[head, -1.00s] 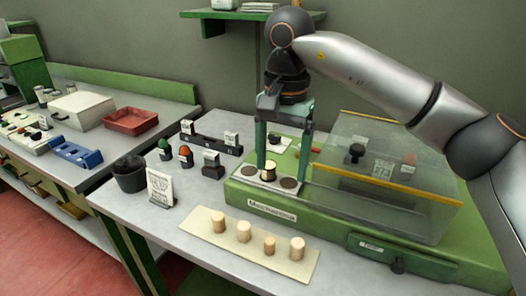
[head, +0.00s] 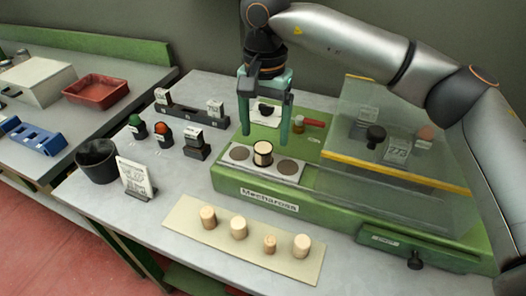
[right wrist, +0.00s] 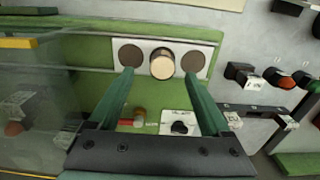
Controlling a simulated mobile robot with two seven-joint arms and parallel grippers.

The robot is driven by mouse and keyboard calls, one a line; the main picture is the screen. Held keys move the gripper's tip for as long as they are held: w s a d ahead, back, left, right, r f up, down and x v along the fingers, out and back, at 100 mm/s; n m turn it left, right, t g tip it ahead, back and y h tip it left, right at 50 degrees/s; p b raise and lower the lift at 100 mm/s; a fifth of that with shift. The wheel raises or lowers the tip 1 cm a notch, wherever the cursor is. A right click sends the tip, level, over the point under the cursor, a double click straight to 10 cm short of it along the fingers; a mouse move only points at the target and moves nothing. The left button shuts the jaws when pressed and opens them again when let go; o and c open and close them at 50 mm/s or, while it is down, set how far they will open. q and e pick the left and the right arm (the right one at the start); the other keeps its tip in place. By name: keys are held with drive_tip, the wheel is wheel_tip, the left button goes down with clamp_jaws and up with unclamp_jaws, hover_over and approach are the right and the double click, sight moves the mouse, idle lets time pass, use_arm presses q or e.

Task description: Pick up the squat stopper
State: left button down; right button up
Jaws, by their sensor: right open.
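A pale cork stopper (head: 263,153) stands upright in the middle place of a light plate (head: 291,181) on the green machine, between two dark round discs. It also shows in the right wrist view (right wrist: 162,63). Several more stoppers stand in a row on a beige board (head: 185,213): one at the left (head: 208,217), a narrow one (head: 269,243) and a wider one (head: 302,246) at the right end. I cannot tell for sure which is the squat one. My right gripper (head: 265,138) is open and empty, its fingertips above and behind the plate's stopper, apart from it. My left gripper is out of view.
A clear cover with a yellow edge (head: 380,170) stands right of the plate. A red-handled part (head: 311,122) lies behind. A black cup (head: 97,163), a white card (head: 133,178) and small dark holders stand at the left. Grey table lies free around the board.

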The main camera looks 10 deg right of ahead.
sight(263, 147)
drive_tip(key=shift+w+f, duration=0.15)
drive_tip(key=shift+f, duration=1.3)
drive_tip(key=shift+w+f, duration=0.1)
drive_tip(key=shift+f, duration=1.35)
drive_tip(key=shift+a, duration=0.1)
clamp_jaws()
